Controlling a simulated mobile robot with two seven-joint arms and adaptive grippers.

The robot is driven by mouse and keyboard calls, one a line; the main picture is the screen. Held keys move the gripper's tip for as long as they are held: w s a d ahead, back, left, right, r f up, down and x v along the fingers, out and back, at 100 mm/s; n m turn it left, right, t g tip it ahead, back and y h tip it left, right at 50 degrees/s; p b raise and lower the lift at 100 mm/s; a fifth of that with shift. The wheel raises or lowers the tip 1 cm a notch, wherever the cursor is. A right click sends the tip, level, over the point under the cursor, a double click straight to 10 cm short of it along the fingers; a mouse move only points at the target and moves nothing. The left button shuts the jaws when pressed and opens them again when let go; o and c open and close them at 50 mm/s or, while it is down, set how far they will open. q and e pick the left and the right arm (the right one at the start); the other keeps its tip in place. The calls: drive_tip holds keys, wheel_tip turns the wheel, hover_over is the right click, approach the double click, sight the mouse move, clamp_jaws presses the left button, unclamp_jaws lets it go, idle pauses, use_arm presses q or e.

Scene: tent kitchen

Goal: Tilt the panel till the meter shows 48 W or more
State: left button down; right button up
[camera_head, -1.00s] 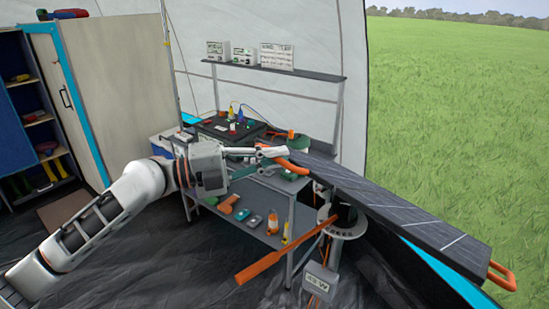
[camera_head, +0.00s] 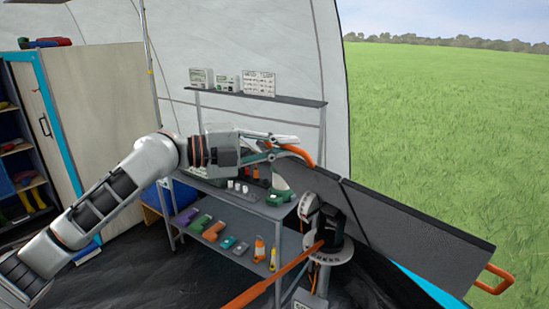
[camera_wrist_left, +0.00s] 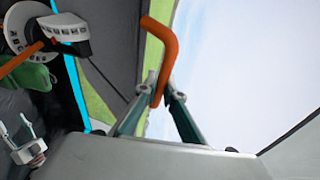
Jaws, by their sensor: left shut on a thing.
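The solar panel (camera_head: 410,222) slants from the upper middle to the lower right in the head view. Its plain dark grey back faces me, and its cell side is hidden. My left gripper (camera_head: 303,146) is shut on the orange handle (camera_head: 305,156) at the panel's near-left end. In the left wrist view this handle (camera_wrist_left: 165,48) passes between my fingertips (camera_wrist_left: 163,92). The dark panel back (camera_wrist_left: 112,35) shows beside it.
A round pivot mount (camera_head: 334,251) stands under the panel, with a long orange bar (camera_head: 265,285) reaching lower left. A second orange handle (camera_head: 497,281) is at the far end. A shelf (camera_head: 228,232) with several small tools stands behind. Open grass lies right.

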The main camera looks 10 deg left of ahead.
use_arm(q)
drive_tip(key=shift+w+d+r, duration=0.5)
drive_tip(key=shift+w+r, duration=0.1)
drive_tip(key=shift+w, duration=0.15)
drive_tip(key=c, duration=2.4)
unclamp_jaws()
drive_tip(key=v, duration=1.2)
